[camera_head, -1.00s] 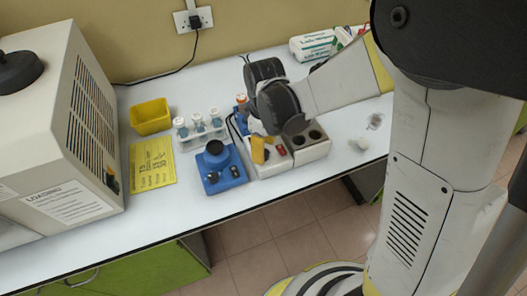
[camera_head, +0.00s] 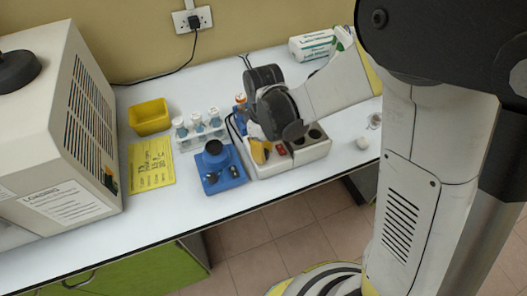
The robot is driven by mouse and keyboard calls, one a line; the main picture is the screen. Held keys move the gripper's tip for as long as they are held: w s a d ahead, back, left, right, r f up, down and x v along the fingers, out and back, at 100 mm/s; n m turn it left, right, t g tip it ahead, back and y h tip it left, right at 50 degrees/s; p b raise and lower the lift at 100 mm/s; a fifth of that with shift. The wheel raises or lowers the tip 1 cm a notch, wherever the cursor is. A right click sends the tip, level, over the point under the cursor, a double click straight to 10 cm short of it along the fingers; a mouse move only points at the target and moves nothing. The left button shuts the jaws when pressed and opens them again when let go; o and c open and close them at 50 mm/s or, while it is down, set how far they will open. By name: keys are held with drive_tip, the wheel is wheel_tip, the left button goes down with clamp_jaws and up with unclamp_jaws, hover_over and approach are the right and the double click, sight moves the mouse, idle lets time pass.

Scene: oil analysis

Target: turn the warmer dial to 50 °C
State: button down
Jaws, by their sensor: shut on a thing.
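The warmer (camera_head: 312,152) is a low white block on the bench, with dark round wells on top and a red switch (camera_head: 280,149) on its front part. My gripper (camera_head: 265,152) reaches down from the upper right over the front left of the warmer. A yellow part and dark parts show at its tip, beside the red switch. The tip is shut on the dial, which is mostly hidden by the gripper and wrist. The dial's scale and pointer cannot be read in this view.
A blue device (camera_head: 232,172) stands just left of the warmer. Behind it are a rack of capped vials (camera_head: 199,127) and a yellow bin (camera_head: 150,117). A yellow note (camera_head: 152,166) lies left. A large beige machine (camera_head: 75,120) fills the left end.

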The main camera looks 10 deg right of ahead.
drive_tip(key=shift+m, duration=0.3)
drive_tip(key=m+b, duration=0.1)
drive_tip(key=m, duration=0.3)
drive_tip(key=shift+m, duration=0.3)
drive_tip(key=m, duration=0.4)
drive_tip(key=shift+m+b, duration=0.3)
drive_tip(key=m, duration=0.5)
drive_tip(key=shift+b, duration=0.3)
drive_tip(key=shift+m, duration=2.4)
drive_tip(key=c, duration=1.1)
unclamp_jaws()
